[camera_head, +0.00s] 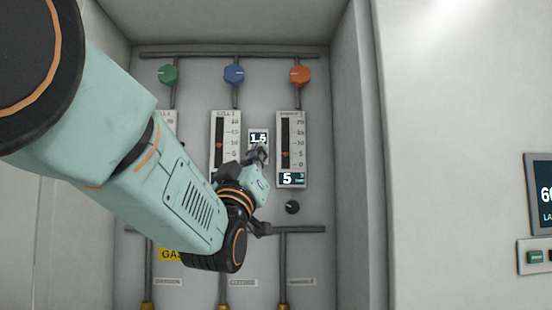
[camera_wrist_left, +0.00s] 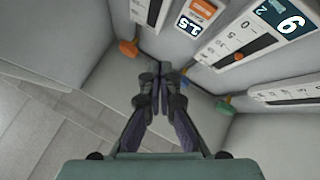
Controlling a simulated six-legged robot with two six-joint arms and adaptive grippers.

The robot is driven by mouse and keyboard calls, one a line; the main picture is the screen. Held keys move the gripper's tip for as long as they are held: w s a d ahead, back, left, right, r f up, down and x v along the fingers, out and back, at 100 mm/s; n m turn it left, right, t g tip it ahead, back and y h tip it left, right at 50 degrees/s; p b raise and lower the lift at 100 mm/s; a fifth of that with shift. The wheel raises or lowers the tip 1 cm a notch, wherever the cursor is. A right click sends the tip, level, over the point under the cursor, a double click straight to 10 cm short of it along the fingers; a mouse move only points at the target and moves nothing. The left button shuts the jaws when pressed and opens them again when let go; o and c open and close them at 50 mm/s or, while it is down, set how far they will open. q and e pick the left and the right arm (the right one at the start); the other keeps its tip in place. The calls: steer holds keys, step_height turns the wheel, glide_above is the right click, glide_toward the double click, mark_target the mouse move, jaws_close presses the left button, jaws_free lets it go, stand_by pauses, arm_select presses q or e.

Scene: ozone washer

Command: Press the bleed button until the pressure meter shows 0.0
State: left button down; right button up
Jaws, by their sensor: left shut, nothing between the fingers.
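The pressure meter (camera_head: 258,138) is a small panel with a dark digital display, which seems to read 1.5 or 1.6. My left gripper (camera_head: 261,152) is just below the display, in front of the panel. In the wrist view its fingers (camera_wrist_left: 158,72) are shut with nothing between them. I cannot tell whether the fingertips touch anything. I cannot make out the bleed button; my gripper and wrist cover the area below the meter. My right gripper is not in view.
Green (camera_head: 168,74), blue (camera_head: 233,74) and orange (camera_head: 300,76) knobs sit on pipes above slider gauges. The right gauge (camera_head: 291,140) has a display reading about 5. A black knob (camera_head: 292,207) is below it. Recess walls enclose the panel; a screen (camera_head: 541,192) is far right.

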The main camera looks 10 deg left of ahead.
arm_select(q)
steer(key=w+a+p, duration=0.2)
steer(key=w+p, duration=0.2)
steer(key=w, duration=0.4)
steer(key=shift+a+n, duration=0.3)
steer(key=shift+a, duration=0.1)
stand_by(0.4)
steer(key=shift+s+r, duration=0.15)
steer(key=shift+d, duration=0.1)
stand_by(0.6)
stand_by(0.4)
steer(key=shift+w+a, duration=0.25)
steer(key=shift+w, duration=0.2)
